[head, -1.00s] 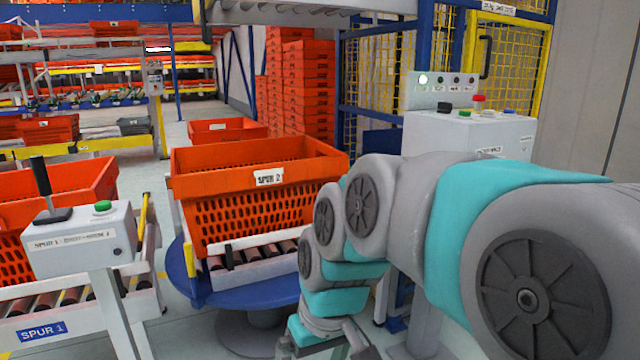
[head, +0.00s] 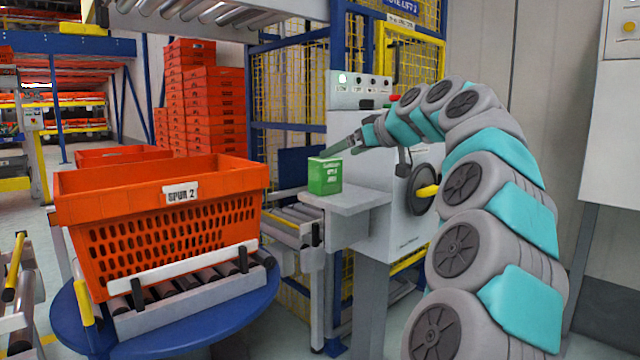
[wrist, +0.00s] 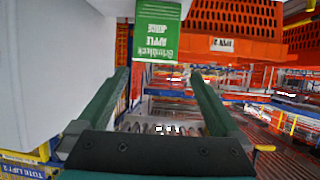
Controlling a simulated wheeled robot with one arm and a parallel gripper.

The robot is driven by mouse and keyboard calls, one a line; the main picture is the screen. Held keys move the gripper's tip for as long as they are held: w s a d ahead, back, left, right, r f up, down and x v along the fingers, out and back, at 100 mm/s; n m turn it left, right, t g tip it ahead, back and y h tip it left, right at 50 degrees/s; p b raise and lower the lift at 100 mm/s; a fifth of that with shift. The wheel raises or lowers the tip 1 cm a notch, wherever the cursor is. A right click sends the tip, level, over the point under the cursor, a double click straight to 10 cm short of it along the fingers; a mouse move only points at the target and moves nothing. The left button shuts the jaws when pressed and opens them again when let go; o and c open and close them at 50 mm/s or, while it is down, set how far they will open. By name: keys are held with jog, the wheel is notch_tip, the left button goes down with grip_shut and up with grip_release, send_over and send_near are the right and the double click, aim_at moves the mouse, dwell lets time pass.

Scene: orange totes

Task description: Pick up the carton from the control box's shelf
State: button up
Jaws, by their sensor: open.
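The green carton (head: 325,176) stands upright on the grey shelf (head: 350,199) on the front of the control box (head: 376,222). My gripper (head: 342,147) is just above and to the right of the carton in the head view. In the wrist view, which looks upside down, my gripper (wrist: 162,74) is open, with two dark green fingers wide apart and nothing between them. The carton (wrist: 157,30), labelled apple juice, shows beyond the fingertips, near the top. I cannot tell whether a fingertip touches it.
An orange tote (head: 150,220) marked SPUR 2 sits on a roller stand over a blue round base (head: 215,320), left of the shelf. Orange totes (head: 205,110) are stacked behind.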

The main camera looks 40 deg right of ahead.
aim_at(331, 159)
jog(key=x, duration=0.6)
jog(key=shift+w+d, duration=0.2)
jog(key=shift+d, duration=0.1)
jog(key=shift+r+x, duration=0.1)
jog(key=shift+x, duration=1.3)
jog(key=shift+r+x, duration=0.15)
jog(key=shift+x, duration=1.2)
jog(key=shift+w+d, duration=0.1)
jog(key=c, duration=1.4)
jog(key=shift+r, duration=0.1)
